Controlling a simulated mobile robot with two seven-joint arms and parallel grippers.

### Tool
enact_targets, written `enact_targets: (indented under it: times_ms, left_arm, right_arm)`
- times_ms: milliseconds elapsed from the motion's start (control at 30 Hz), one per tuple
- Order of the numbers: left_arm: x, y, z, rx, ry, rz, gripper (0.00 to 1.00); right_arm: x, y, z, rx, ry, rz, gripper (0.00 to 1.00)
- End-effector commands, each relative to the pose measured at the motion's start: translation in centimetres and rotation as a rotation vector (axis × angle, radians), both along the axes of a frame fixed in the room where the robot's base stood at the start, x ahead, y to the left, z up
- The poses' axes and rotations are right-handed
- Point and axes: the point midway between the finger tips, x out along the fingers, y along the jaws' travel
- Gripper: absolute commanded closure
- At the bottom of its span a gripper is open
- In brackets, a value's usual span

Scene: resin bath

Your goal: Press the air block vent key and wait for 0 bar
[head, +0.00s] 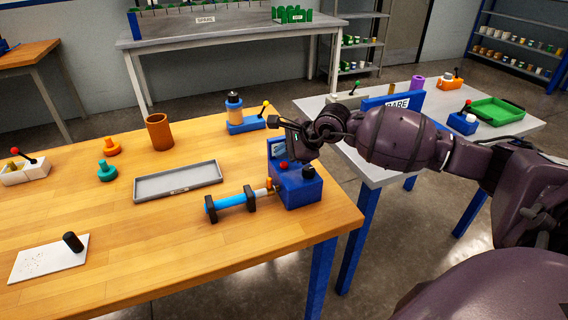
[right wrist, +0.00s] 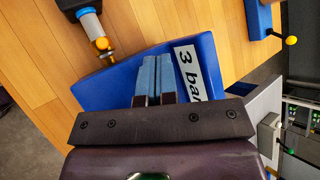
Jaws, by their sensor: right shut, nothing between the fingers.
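The blue air block (head: 300,190) stands near the right end of the wooden table. It carries a red key (head: 283,165) and a dark round knob or key (head: 309,171) on top, with a small display panel at its back. My right gripper (head: 294,152) is over the block, close to its top. In the right wrist view my shut, empty fingers (right wrist: 157,66) point at the blue block (right wrist: 110,90), beside a white label reading "3 bar" (right wrist: 188,72). The keys are hidden there, and contact cannot be told. My left gripper is not in view.
A blue cylinder (head: 231,200) with black clamps joins the block through an orange fitting (head: 269,184). A grey tray (head: 178,181), a brown cup (head: 159,132) and a blue stand with a bottle (head: 235,112) are left of it. A grey table (head: 352,147) stands to the right.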

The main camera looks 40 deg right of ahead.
Motion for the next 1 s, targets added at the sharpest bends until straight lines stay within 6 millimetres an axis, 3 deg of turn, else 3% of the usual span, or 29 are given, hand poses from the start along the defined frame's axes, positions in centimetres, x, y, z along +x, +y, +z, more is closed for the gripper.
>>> enact_targets:
  times_ms: [1000]
  left_arm:
    - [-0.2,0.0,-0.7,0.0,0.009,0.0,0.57]
  right_arm:
    - [0.0,0.0,-1.0,0.0,0.0,0.0,1.0]
